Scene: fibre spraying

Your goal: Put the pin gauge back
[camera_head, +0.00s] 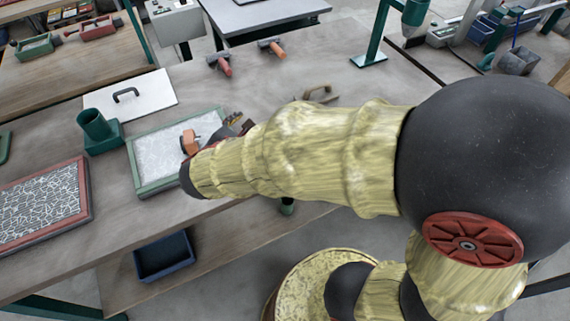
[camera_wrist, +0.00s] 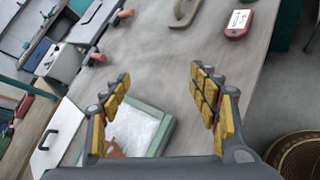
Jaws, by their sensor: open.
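No object can be surely identified as the pin gauge. A small orange piece (camera_head: 190,142) shows at the green-framed tray (camera_head: 147,187) of pale fibre, left of my gripper (camera_head: 236,124); the arm covers part of this area. In the wrist view the orange piece (camera_wrist: 113,152) is low, by the left finger, partly hidden. My gripper (camera_wrist: 158,76) is open there, its yellow-padded fingers wide apart with only bare tabletop between them. A green cup-shaped holder (camera_head: 97,128) stands left of the tray; its inside looks dark.
A white plate with a black handle (camera_head: 150,93) lies behind the holder. Two tools (camera_head: 221,66) (camera_head: 273,48) with red and orange handles lie farther back. A tan handle (camera_head: 320,95) and a red labelled item (camera_wrist: 237,24) lie on the bench. A red-framed panel (camera_head: 82,190) is at left.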

